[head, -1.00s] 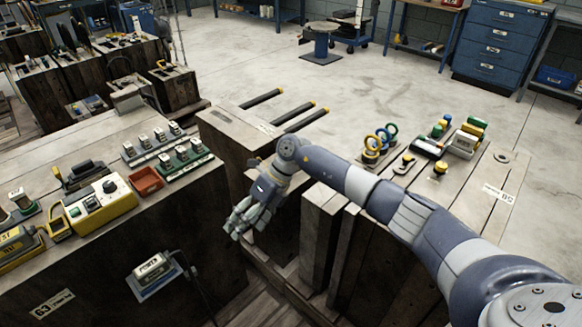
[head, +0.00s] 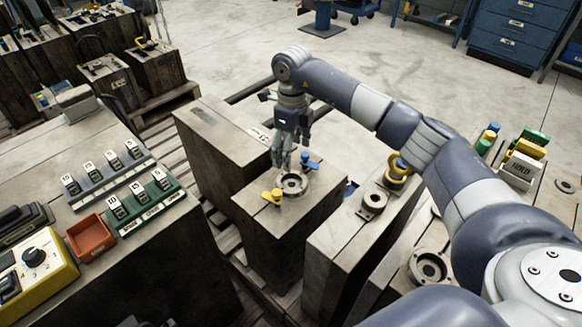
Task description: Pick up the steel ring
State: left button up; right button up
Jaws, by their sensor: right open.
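A round steel ring (head: 293,186) lies flat on top of a dark wooden block (head: 262,222) in the middle of the head view. A yellow knob (head: 273,196) is at its left and a blue knob (head: 309,161) at its far side. My right gripper (head: 282,165) points down, open and empty, just above and behind the ring's far edge in the picture. I cannot tell whether the fingertips touch the ring. My left gripper is not in view.
A yellow ring (head: 398,167) stands near my right forearm. A green rack (head: 150,202) and a red tray (head: 91,236) are on the left block. Gaps separate the blocks.

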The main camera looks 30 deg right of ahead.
aim_at(294, 185)
jog(key=f, duration=0.6)
jog(key=s+f+b, duration=0.1)
jog(key=f, duration=0.2)
jog(key=shift+f, duration=0.4)
jog(key=shift+w+f, duration=0.1)
jog(key=shift+f, duration=0.25)
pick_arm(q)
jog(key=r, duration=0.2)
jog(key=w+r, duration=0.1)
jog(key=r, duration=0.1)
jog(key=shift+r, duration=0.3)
pick_arm(e)
jog(key=shift+r, duration=0.1)
jog(key=c, duration=1.2)
jog(key=shift+o, duration=0.2)
jog(key=shift+r, duration=0.25)
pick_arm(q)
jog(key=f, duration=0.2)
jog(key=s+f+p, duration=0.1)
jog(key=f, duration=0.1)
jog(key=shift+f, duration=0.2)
pick_arm(e)
notch_tip(294, 185, up, 10)
jog(key=shift+f, duration=0.25)
